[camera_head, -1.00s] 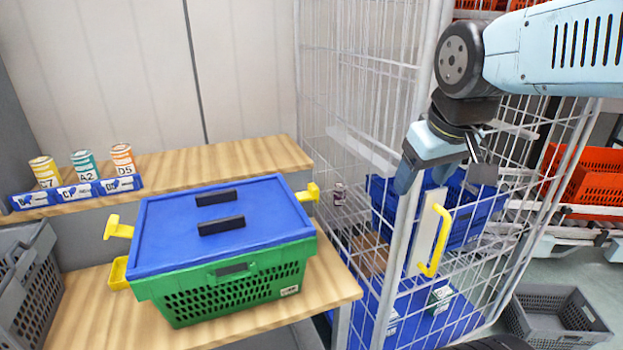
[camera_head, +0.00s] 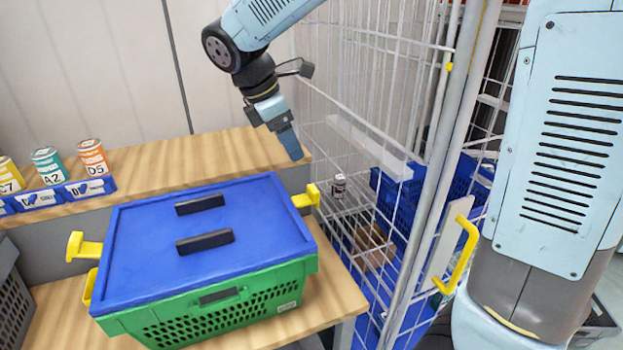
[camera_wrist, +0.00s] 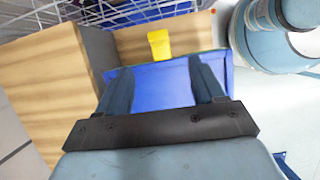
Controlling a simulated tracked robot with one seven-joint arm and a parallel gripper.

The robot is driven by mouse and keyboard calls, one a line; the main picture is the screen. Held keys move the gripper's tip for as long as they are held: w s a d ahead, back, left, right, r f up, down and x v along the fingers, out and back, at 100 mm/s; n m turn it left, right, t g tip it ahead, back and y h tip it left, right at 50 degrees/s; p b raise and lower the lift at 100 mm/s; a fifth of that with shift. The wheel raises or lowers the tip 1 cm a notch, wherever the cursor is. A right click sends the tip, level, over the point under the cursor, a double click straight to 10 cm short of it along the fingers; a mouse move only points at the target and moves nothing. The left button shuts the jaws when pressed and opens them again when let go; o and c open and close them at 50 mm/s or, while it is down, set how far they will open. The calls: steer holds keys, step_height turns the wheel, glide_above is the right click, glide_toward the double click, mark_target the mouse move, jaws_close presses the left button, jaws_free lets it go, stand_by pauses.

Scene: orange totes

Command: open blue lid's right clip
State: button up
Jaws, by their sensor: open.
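The blue lid (camera_head: 255,212) lies on a green crate (camera_head: 250,300) on the wooden table. It has two dark handles on top. The lid's right clip (camera_head: 306,196) is yellow and sticks out at the lid's right edge. A second yellow clip (camera_head: 84,246) is on the left side. My gripper (camera_head: 292,150) points down, above and behind the right clip, apart from it. In the wrist view my gripper (camera_wrist: 160,72) is open and empty, with the yellow clip (camera_wrist: 159,43) beyond the fingertips and the blue lid (camera_wrist: 160,88) between the fingers.
A wire cage (camera_head: 385,120) with a yellow handle (camera_head: 456,258) stands close on the right. Behind the crate is a raised wooden shelf (camera_head: 200,160) with labelled cans (camera_head: 93,157). Inside the cage are a small jar (camera_head: 339,186) and a cardboard box (camera_head: 373,247).

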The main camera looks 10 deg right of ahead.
mark_target(312, 188)
steer(key=x, duration=1.4)
steer(key=shift+w+a, duration=0.1)
steer(key=shift+w, duration=0.2)
steer(key=c, duration=1.1)
steer(key=shift+o, duration=0.2)
steer(key=shift+r, duration=0.1)
